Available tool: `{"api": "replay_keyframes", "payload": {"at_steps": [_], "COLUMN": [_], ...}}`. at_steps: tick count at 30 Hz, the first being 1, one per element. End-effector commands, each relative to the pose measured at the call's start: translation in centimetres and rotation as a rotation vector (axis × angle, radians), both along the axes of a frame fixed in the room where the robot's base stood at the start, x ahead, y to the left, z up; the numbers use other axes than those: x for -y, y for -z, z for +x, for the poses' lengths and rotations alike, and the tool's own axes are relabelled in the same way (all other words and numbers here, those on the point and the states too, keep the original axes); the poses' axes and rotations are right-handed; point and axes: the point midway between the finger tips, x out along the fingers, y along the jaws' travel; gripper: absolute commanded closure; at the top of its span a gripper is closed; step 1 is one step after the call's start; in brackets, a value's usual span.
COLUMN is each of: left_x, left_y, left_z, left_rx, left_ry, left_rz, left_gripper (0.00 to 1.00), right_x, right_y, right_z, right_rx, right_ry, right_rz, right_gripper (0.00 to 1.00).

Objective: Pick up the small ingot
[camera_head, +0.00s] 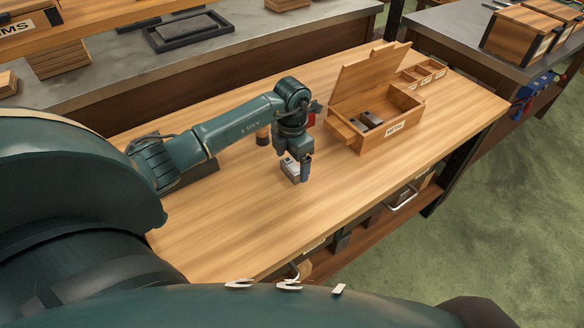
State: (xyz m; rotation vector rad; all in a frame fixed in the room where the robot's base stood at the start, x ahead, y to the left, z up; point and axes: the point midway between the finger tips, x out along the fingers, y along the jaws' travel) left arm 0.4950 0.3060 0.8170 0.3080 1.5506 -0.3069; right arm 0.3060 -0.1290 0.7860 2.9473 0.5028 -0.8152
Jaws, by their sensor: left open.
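My left gripper (297,172) points down over the middle of the wooden workbench and is open. A pale grey block shape shows at its fingers; I cannot tell whether it is an ingot or part of the gripper. To its right stands an open wooden box (385,138) with a "METAL" label and a raised lid (368,78). Small grey and dark metal pieces (371,119) lie in the box; they are too small to tell which is the small ingot. My left gripper is outside the box, left of it and nearer to me. My right gripper is not in view.
The workbench (225,225) is clear in front and to the left of my gripper. A small compartment tray (421,72) stands behind the box. A cylindrical wooden thing (263,135) is behind my forearm. A grey counter (215,50) with a dark tray (187,31) runs behind.

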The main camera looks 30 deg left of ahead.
Motion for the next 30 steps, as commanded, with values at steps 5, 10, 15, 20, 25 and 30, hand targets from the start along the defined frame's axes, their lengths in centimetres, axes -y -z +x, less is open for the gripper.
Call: {"api": "replay_keyframes", "payload": {"at_steps": [5, 10, 15, 20, 25, 30], "left_x": [0.1, 0.0, 0.0, 0.1, 0.0, 0.0], "left_y": [2.1, 2.4, 2.4, 2.4, 2.4, 2.3], "left_z": [-0.1, 0.0, 0.0, 0.0, 0.0, 0.0], "left_rx": [0.000, 0.002, 0.002, 0.002, 0.002, 0.002], "left_ry": [0.000, 0.000, 0.001, 0.001, 0.001, 0.001], "left_rz": [-0.002, -0.001, -0.001, -0.001, -0.001, -0.001], "left_gripper": [0.15, 0.15, 0.20, 0.33, 0.47, 0.61], "right_x": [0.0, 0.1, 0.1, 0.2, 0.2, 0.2], "right_y": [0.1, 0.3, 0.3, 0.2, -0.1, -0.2], "right_z": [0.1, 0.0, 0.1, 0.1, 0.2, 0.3], "right_rx": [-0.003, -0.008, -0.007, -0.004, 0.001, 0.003], "right_ry": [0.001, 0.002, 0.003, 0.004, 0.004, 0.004], "right_rz": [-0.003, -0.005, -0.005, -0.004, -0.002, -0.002], "right_gripper": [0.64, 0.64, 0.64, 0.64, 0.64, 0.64]}}
